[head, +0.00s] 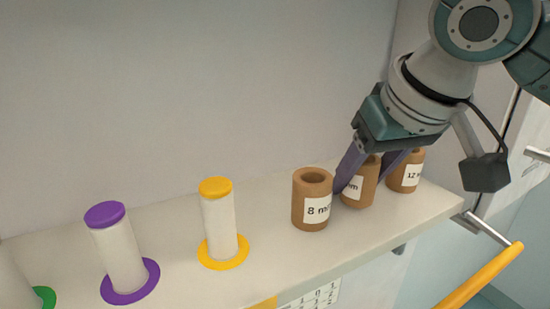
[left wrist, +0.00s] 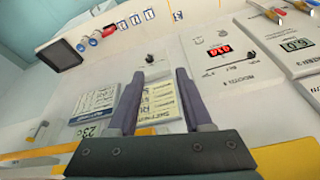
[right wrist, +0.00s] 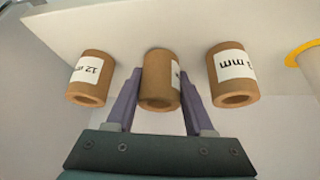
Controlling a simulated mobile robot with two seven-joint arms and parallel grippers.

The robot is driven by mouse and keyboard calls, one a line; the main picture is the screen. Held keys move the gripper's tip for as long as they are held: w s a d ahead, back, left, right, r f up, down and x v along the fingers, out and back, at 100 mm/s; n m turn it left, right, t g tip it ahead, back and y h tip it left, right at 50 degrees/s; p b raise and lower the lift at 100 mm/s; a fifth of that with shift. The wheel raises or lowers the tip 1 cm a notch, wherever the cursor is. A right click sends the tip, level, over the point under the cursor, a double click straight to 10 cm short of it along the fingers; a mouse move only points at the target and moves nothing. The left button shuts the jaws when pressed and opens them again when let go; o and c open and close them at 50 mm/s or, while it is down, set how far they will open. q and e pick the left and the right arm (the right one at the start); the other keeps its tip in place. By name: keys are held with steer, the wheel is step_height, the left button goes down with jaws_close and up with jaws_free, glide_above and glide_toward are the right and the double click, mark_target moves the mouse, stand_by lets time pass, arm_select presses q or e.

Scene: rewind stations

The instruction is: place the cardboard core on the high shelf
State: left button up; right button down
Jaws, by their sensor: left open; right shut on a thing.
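Three brown cardboard cores stand in a row on the pale high shelf (head: 385,238). The left core (head: 311,212) is labelled 8 mm, and the right core (head: 407,173) is labelled 12 mm. My right gripper (right wrist: 158,97) is shut on the middle core (head: 362,188), with one purple finger on each side. In the right wrist view the middle core (right wrist: 160,78) sits between the fingers, its label mostly hidden. It appears to rest on the shelf. My left gripper (left wrist: 158,85) is open and empty, in front of panels away from the shelf.
A yellow-capped spool (head: 220,220) and a purple-capped spool (head: 118,250) stand on the shelf to the left. A green-based spool (head: 44,297) is cut off at the left edge. A yellow bar (head: 480,275) sticks out below the shelf's right end.

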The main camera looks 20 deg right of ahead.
steer(key=shift+f, duration=0.15)
steer(key=shift+c, duration=1.4)
jaws_free()
steer(key=shift+s+a+r, duration=0.1)
steer(key=shift+r, duration=0.25)
steer(key=b+v, duration=0.1)
steer(key=v, duration=1)
steer(key=shift+s+r, duration=0.15)
steer(key=shift+r, duration=0.1)
